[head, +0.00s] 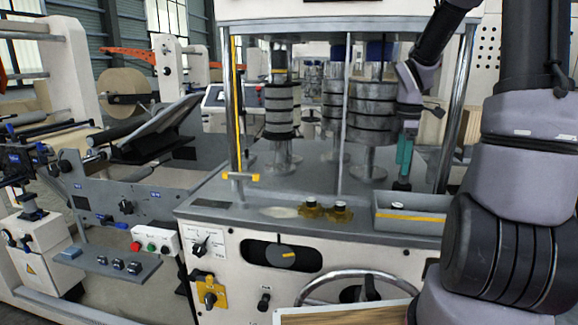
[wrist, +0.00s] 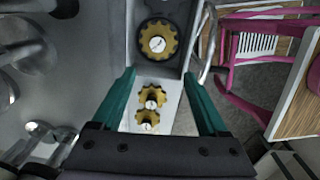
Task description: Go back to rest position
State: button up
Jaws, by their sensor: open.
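My gripper (head: 403,158) hangs from my arm at the right in the head view, above the machine's grey deck and behind the small tray. Its green fingers are spread apart in the wrist view (wrist: 160,76), with nothing held between them. A third yellow toothed wheel (wrist: 158,42) lies on a dark disc in the tray, beyond the fingertips.
The grey tray (head: 412,226) with a yellow stripe sits on the right of the ledge. Metal roller stacks (head: 281,110) and upright posts stand close behind. A handwheel (head: 355,280) and knobs are on the front panel. A pink frame (wrist: 232,60) is at right in the wrist view.

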jog(key=s+a+r+m+t+y, duration=0.1)
jog(key=s+a+r+m+t, duration=0.2)
jog(key=s+a+r+m, duration=0.3)
jog(key=s+a+r+m+t+y, duration=0.1)
jog(key=s+a+r+m+t, duration=0.2)
jog(key=s+a+r+m, duration=0.3)
jog(key=s+r+m, duration=0.5)
jog(key=s+m, duration=0.1)
jog(key=m, duration=0.1)
jog(key=shift+s+r+t, duration=0.15)
jog(key=shift+s+t, duration=0.15)
jog(key=shift+s, duration=0.05)
